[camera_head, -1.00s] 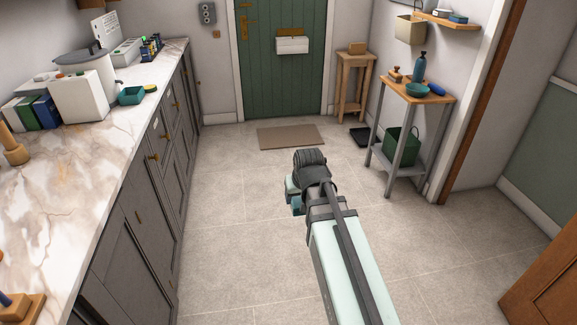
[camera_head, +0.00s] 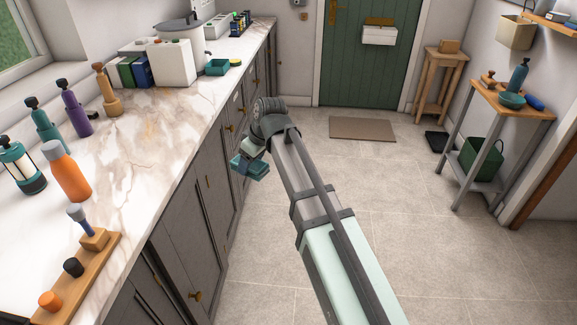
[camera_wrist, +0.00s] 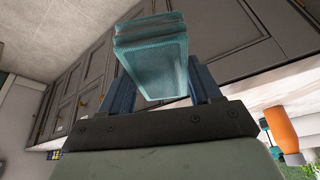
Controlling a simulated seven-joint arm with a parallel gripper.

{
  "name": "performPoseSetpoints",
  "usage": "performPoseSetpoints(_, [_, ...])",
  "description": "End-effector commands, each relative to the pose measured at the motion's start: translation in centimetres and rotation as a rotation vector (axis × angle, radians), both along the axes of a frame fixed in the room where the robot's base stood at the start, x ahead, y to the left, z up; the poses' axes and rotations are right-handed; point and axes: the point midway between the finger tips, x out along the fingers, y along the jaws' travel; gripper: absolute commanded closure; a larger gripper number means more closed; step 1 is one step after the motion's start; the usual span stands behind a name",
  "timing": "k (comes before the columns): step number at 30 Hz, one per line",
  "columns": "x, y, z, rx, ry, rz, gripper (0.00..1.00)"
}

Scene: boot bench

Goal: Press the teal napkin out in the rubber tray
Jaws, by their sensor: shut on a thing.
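The teal napkin (camera_wrist: 153,62) is a thick folded pad. My gripper (camera_wrist: 163,88) is shut on it, with a blue finger on each side in the wrist view. In the head view the napkin (camera_head: 250,167) hangs at the end of my arm, in front of the grey cabinet fronts, and the fingers are hard to make out. A flat black tray (camera_head: 436,141), which looks like the rubber tray, lies on the floor beside the wooden stool, to the right of the doormat. It is far from my gripper and looks empty.
A grey-legged side table (camera_head: 512,98) stands at the right, with a green bin (camera_head: 482,157) beneath. The floor (camera_head: 350,190) between is clear.

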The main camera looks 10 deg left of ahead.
Motion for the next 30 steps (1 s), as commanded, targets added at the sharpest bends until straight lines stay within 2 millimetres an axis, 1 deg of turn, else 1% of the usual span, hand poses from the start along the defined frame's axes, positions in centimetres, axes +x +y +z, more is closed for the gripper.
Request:
performPoseSetpoints(1, [-0.3,2.3,0.6,0.0,-0.002,0.058,0.71])
performPoseSetpoints(3, [-1.1,4.8,1.3,0.0,-0.001,0.136,0.71])
performPoseSetpoints(8, [-3.5,10.6,2.9,0.001,-0.002,0.311,0.71])
performPoseSetpoints(12, [-5.9,15.4,4.2,0.001,-0.001,0.463,0.71])
performPoseSetpoints(14, [-7.1,17.4,4.8,0.0,0.0,0.528,0.71])
performPoseSetpoints(18, [-10.1,21.9,6.2,0.001,-0.001,0.678,0.71])
performPoseSetpoints(23, [-13.9,26.8,7.8,0.001,-0.001,0.849,0.71])
performPoseSetpoints(24, [-15.0,28.0,8.2,0.001,0.0,0.892,0.71])
performPoseSetpoints(29, [-19.2,32.4,9.9,0.0,-0.001,1.058,0.71])
performPoseSetpoints(30, [-20.4,33.5,10.3,0.001,-0.001,1.102,0.71])
